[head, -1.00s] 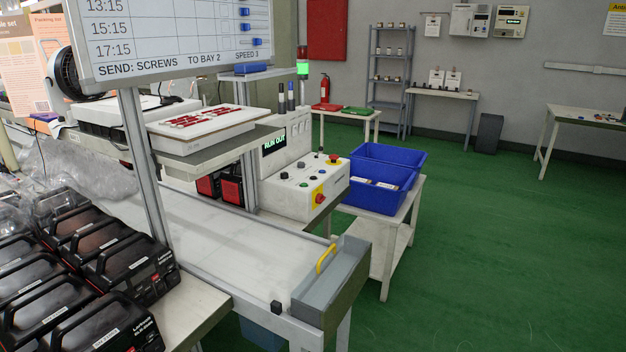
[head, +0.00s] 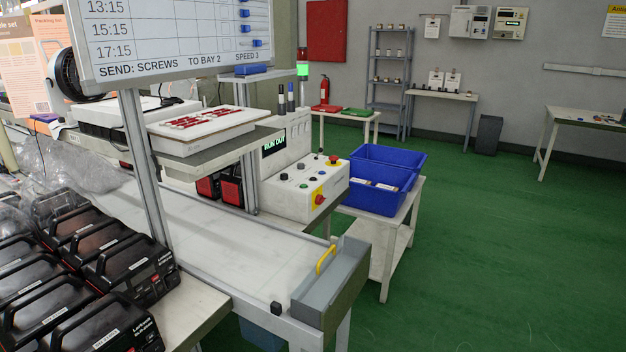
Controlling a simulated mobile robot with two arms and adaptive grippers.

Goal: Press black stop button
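A red knob on a yellow plate (head: 320,199) is on the front right. Neither of my grippers is in view.
The conveyor table (head: 215,240) with a grey end tray (head: 335,280) lies in front of the box. Black cased devices (head: 110,260) crowd the lower left. A blue bin (head: 378,185) stands right of the box. Green floor (head: 500,260) is clear at right.

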